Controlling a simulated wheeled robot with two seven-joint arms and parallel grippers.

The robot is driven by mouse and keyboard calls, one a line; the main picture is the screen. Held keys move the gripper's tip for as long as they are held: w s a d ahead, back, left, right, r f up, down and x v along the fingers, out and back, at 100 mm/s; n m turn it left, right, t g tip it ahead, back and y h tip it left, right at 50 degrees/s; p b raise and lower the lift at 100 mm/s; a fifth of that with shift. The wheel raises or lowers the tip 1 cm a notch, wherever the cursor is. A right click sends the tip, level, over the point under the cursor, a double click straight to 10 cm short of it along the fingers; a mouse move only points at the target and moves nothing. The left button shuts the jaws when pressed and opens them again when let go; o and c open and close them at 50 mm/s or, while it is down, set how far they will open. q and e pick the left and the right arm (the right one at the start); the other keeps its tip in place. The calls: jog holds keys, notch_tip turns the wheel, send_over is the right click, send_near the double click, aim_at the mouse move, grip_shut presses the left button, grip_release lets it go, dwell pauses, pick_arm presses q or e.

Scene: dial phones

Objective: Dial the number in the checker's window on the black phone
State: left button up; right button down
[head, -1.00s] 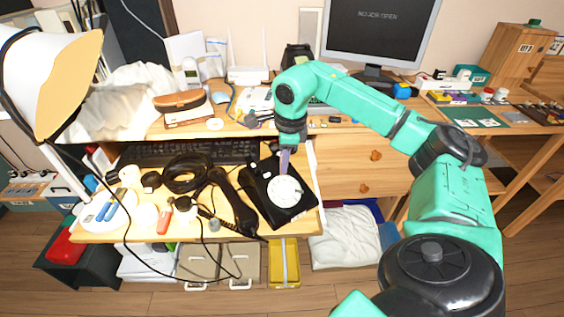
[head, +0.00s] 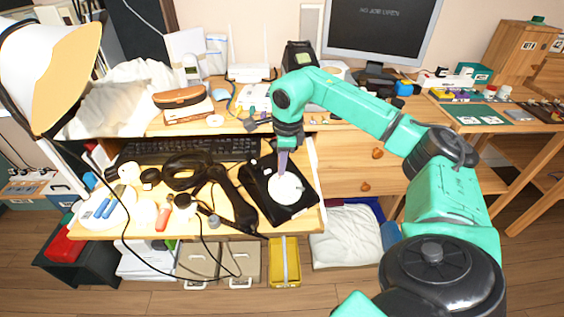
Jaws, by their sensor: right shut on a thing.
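The black phone (head: 300,211) sits on the pulled-out desk shelf, its pale round dial (head: 287,190) facing up. My right gripper (head: 285,148) is above the dial, pointing down, shut on a slim purple-grey stick (head: 284,163). The stick's lower end is at the dial's upper edge; whether it sits in a finger hole is too small to tell. A black handset (head: 233,202) lies off the phone, to its left. The monitor (head: 378,30) at the back reads what looks like "NO JOB OPEN"; I can read no number on it. My left gripper is not in view.
A keyboard (head: 190,149) lies behind the handset, and black headphones (head: 187,172) lie left of it. A white lamp (head: 48,75) stands at the far left. A yellow bin (head: 285,262) is on the floor below the shelf. Drawers (head: 345,165) stand to the right.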

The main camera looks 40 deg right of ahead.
jog(key=shift+w+f, duration=0.25)
jog(key=shift+f, duration=0.2)
dwell(0.5)
jog(key=shift+d, duration=0.1)
jog(key=shift+s+d, duration=0.2)
jog(key=shift+d, duration=0.35)
jog(key=shift+s+d+f, duration=0.15)
jog(key=shift+s+d, duration=0.2)
jog(key=shift+d, duration=0.2)
